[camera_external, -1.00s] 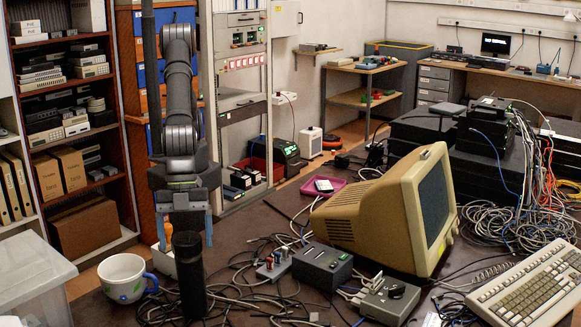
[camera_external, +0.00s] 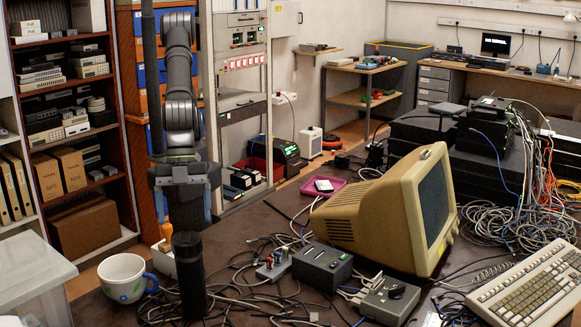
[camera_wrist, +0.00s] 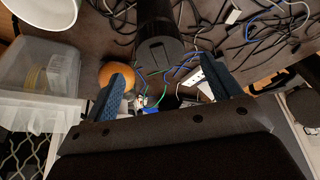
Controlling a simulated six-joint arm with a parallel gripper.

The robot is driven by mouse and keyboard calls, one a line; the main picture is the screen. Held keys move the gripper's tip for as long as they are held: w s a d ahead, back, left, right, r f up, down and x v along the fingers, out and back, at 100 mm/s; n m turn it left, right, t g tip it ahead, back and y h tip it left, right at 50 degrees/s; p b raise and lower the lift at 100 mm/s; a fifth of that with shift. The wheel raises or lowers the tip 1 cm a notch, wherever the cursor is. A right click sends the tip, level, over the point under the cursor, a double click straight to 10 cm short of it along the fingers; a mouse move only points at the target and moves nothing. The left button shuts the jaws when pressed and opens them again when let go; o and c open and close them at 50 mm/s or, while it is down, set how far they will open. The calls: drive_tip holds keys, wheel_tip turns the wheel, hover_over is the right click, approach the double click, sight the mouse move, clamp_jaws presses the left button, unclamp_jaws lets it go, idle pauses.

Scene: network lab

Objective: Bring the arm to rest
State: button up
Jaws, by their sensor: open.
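My gripper (camera_external: 184,215) hangs pointing down over the back left of the dark table, with blue fingers spread apart. It also shows in the wrist view (camera_wrist: 158,85), where nothing is gripped between the fingers. A black cylinder (camera_external: 190,280) stands upright on the table in front of the gripper, and the gripper is apart from it. In the wrist view the cylinder (camera_wrist: 158,45) lies beyond the fingertips. An orange rounded object (camera_wrist: 118,74) shows beside the left finger, partly hidden by it.
A white mug (camera_external: 122,278) stands left of the cylinder, near a clear plastic box (camera_external: 32,275). Cables (camera_external: 260,300) spread over the table. A beige monitor (camera_external: 380,215), small grey boxes and a keyboard (camera_external: 530,285) fill the right side. A rack (camera_external: 240,110) stands behind the arm.

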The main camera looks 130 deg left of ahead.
sight(185, 242)
drive_tip(key=x, duration=0.8)
drive_tip(key=shift+f, duration=0.15)
wheel_tip(185, 242, up, 4)
drive_tip(key=shift+d+r, duration=0.1)
drive_tip(key=shift+r, duration=0.15)
drive_tip(key=s+d+r, duration=0.4)
drive_tip(key=s+r, duration=0.3)
drive_tip(key=s, duration=0.4)
drive_tip(key=s+d+m+g+h, duration=0.15)
drive_tip(key=s+d+m, duration=0.4)
drive_tip(key=d, duration=0.85)
drive_tip(key=shift+n+y, duration=0.25)
drive_tip(key=shift+w+a+f, duration=0.35)
drive_tip(key=shift+w+f, duration=0.45)
drive_tip(key=shift+w, duration=0.05)
drive_tip(key=shift+w+a+f, duration=0.35)
drive_tip(key=shift+w+f, duration=0.4)
drive_tip(key=shift+w, duration=0.1)
